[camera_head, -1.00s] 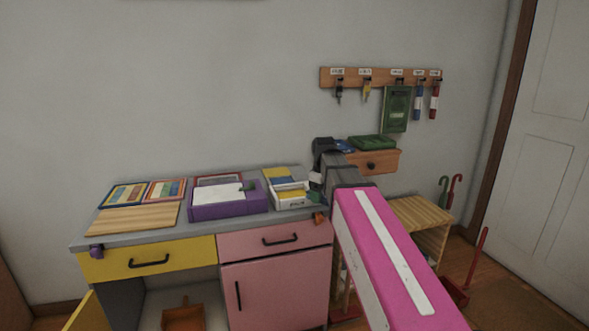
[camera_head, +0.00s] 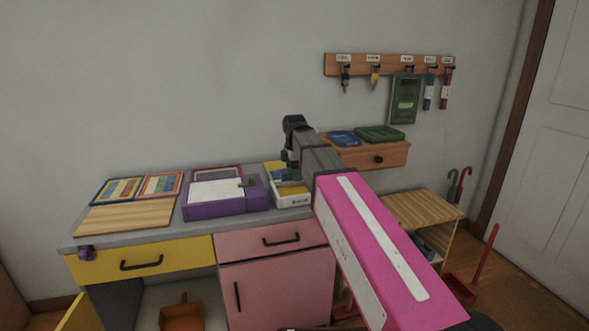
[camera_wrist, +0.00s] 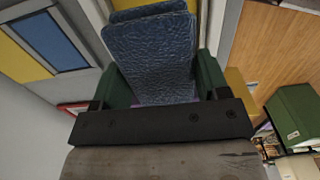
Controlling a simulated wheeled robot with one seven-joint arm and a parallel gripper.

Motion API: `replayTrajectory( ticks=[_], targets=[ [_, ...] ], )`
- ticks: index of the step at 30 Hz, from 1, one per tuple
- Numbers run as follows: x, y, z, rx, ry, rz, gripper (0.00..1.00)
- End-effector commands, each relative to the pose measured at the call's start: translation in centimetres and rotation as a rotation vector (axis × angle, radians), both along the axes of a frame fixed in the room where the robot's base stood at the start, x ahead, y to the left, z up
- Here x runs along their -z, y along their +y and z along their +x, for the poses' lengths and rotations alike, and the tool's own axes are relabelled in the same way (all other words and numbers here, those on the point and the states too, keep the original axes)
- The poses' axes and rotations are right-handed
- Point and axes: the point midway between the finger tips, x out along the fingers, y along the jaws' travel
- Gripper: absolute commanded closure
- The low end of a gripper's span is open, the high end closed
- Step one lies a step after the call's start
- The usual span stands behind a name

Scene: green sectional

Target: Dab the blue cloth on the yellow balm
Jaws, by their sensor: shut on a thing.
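In the wrist view, a folded blue cloth (camera_wrist: 152,60) with a crinkled surface is pinched between the green fingers of my gripper (camera_wrist: 155,85). In the head view, my gripper (camera_head: 288,160) points down over the white box (camera_head: 293,201) at the right of the desk, partly hiding it. A yellow patch (camera_head: 287,190), possibly the yellow balm, shows inside this box below the gripper. In the wrist view, a yellow panel with a blue rectangle (camera_wrist: 50,40) lies at upper left, beside the cloth. I cannot tell whether the cloth touches the yellow.
A purple box (camera_head: 222,207) stands left of the white box, and a wooden board (camera_head: 125,217) lies farther left. The wall drawer (camera_head: 365,156) to the right carries a flat blue item (camera_head: 343,138) and a green item (camera_head: 379,133). A key rack (camera_head: 385,66) hangs above.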

Motion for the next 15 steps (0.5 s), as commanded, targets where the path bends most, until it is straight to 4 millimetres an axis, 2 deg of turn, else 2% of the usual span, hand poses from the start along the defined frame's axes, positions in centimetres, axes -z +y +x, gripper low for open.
replayTrajectory(
  ticks=[15],
  targets=[
    [4.9, 0.0, 0.0, 0.002, 0.000, 0.000, 0.54]
  ],
)
